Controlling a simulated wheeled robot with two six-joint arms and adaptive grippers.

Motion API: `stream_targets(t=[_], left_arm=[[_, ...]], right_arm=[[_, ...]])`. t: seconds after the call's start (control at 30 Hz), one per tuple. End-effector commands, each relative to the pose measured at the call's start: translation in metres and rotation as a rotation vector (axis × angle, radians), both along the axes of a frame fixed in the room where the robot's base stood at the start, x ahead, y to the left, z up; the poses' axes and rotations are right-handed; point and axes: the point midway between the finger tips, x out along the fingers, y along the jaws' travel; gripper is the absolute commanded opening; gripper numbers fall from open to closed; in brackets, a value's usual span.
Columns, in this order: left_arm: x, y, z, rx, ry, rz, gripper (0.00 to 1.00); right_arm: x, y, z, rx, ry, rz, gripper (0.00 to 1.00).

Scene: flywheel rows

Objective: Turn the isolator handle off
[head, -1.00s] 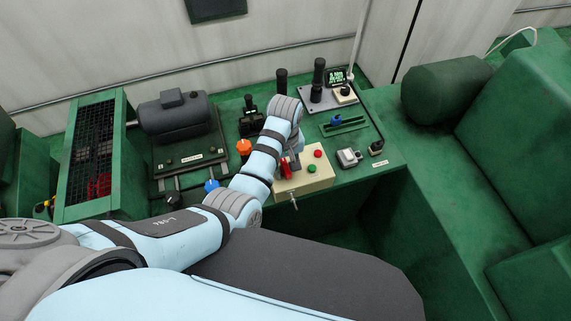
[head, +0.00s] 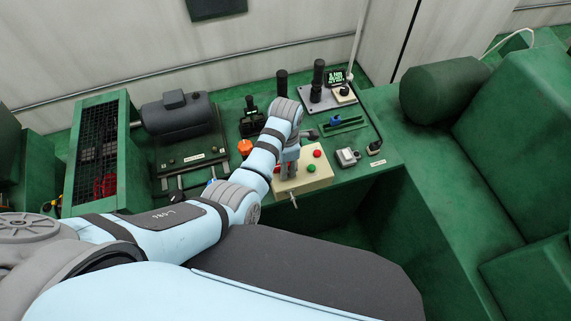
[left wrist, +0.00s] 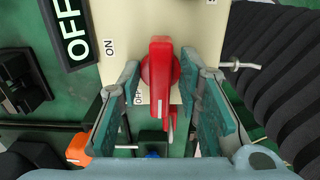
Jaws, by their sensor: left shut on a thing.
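The isolator handle is red and shows in the left wrist view (left wrist: 160,78), on the front of a cream box (left wrist: 145,20). An ON label (left wrist: 109,47) is at its upper left and an OFF label (left wrist: 138,96) is beside its lower end. My left gripper (left wrist: 164,88) has its fingers on either side of the handle, shut on it. In the head view the left gripper (head: 288,160) reaches down to the cream box (head: 306,181) and hides most of the handle. My right gripper is not in view.
A red button (head: 317,153) and a green button (head: 311,168) sit on the box just right of the gripper. An orange knob (head: 245,147) stands left of the arm. Black levers (head: 318,75) stand behind. A green seat (head: 520,140) is at the right.

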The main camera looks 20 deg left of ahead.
Motion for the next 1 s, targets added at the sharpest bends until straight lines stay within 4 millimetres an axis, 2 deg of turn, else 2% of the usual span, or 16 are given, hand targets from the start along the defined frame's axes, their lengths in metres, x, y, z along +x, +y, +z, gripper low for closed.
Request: stream_targets(t=[0.17, 0.2, 0.27, 0.6, 1.0], left_arm=[[-0.002, 0.0, -0.002, -0.001, 0.005, -0.001, 0.12], [-0.002, 0.0, -0.002, -0.001, 0.005, -0.001, 0.38], [-0.002, 0.0, -0.002, -0.001, 0.005, -0.001, 0.47], [0.0, 0.0, 0.003, -0.001, 0.002, -0.002, 0.47], [0.0, 0.0, 0.059, -0.001, 0.0, -0.002, 0.47]], right_arm=[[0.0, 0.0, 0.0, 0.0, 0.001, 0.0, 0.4], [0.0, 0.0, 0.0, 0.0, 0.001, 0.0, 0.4], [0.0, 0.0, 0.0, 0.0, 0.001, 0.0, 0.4], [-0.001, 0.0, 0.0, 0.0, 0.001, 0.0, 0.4], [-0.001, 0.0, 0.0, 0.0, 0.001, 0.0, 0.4]])
